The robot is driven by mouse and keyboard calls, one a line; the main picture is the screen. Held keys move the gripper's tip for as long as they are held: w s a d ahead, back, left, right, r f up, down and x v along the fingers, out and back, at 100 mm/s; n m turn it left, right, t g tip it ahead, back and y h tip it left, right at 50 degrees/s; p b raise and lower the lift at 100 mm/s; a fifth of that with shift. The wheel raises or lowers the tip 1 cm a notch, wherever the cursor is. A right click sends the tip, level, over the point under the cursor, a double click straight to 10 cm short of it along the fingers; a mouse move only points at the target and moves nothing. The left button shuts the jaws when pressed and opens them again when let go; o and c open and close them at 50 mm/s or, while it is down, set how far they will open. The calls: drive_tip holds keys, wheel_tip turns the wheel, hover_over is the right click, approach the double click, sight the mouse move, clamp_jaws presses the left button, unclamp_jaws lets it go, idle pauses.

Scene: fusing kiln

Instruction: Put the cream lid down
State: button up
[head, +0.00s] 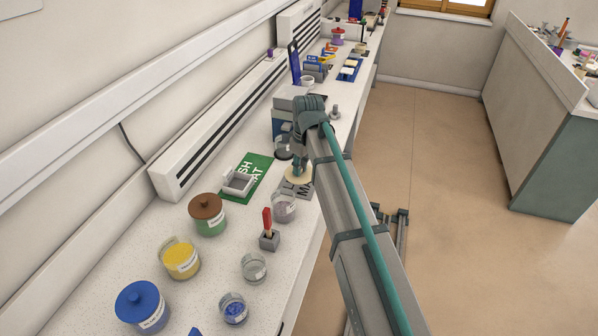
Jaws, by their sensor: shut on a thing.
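The cream lid (297,175) is a pale round disc below my gripper (299,165), near the bench's front edge. My gripper is shut on it; the fingertips are small and partly hidden by my arm. The lid is over or on a grey mat (304,189) with partly hidden white letters. I cannot tell whether the lid touches the mat. A clear jar (284,207) with a label and no lid on it stands just in front of the lid in the picture.
A green mat (262,168) with a light dish (237,183) lies to the left. A small block with a red-handled tool (268,229), a brown-lidded jar (207,212), a yellow jar (180,258), a blue-lidded jar (142,304) and small glass jars (254,267) stand nearer.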

drive_tip(key=shift+w+a+f, duration=0.15)
drive_tip(key=shift+w+f, duration=0.35)
drive_tip(key=shift+f, duration=0.1)
drive_tip(key=shift+w+f+p, duration=0.15)
drive_tip(key=shift+f+p, duration=0.4)
drive_tip(key=shift+f, duration=1.25)
drive_tip(key=shift+f, duration=0.1)
drive_tip(key=o, duration=0.8)
drive_tip(key=r+b, duration=0.1)
drive_tip(key=r, duration=0.7)
drive_tip(key=s+d+r+b, duration=0.1)
drive_tip(key=r, duration=0.3)
drive_tip(key=shift+r+b, duration=0.1)
drive_tip(key=shift+b, duration=0.25)
